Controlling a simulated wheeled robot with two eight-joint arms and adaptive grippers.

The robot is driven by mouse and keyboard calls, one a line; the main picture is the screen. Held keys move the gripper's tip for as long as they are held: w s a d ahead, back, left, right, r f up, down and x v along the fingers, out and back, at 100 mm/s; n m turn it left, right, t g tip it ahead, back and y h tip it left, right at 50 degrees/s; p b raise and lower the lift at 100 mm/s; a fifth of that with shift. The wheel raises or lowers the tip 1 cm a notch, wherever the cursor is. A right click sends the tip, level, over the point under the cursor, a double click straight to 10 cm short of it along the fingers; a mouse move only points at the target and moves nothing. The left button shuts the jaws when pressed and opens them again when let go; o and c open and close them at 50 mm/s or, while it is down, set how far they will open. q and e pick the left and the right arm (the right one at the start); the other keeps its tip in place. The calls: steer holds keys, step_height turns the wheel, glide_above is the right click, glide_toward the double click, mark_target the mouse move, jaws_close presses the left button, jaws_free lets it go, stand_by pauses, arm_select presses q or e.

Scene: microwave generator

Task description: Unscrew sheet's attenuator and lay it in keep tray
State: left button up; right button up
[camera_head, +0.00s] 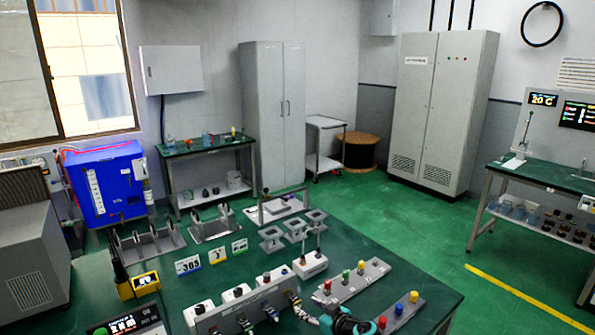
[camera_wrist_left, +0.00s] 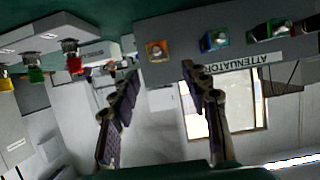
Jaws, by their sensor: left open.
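In the left wrist view, a grey box marked ATTENUATOR (camera_wrist_left: 240,68) appears upside down, with a row of coloured connectors on its face. An orange-ringed connector (camera_wrist_left: 157,50) is in line with the gap between my left gripper's (camera_wrist_left: 160,75) two dark fingers. The fingers are apart, with nothing between them. In the head view, a grey panel box (camera_head: 240,305) at the front of the bench carries several small connectors. My left gripper (camera_head: 318,318) is beside it at the bottom edge, mostly hidden by its wrist. I cannot tell which container is the keep tray.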

mark_target(297, 301)
arm_select(q)
steer(key=shift+d, duration=0.1)
steer(key=shift+w, duration=0.1)
steer(key=b+x, duration=0.1)
steer(key=x, duration=0.6)
steer(key=shift+f+b, duration=0.15)
steer(key=shift+b, duration=0.15)
steer(key=shift+x, duration=0.9)
steer(key=shift+b, duration=0.6)
jaws_close()
steer(key=shift+s+d+b, duration=0.1)
steer(key=shift+s+d, duration=0.45)
steer(key=shift+s, duration=0.25)
steer(key=shift+s+d+b, duration=0.1)
steer(key=shift+s+d, duration=0.45)
steer(key=shift+s, duration=0.25)
steer(key=shift+s+d+b, duration=0.1)
steer(key=shift+s+d, duration=0.45)
steer(key=shift+s, duration=0.25)
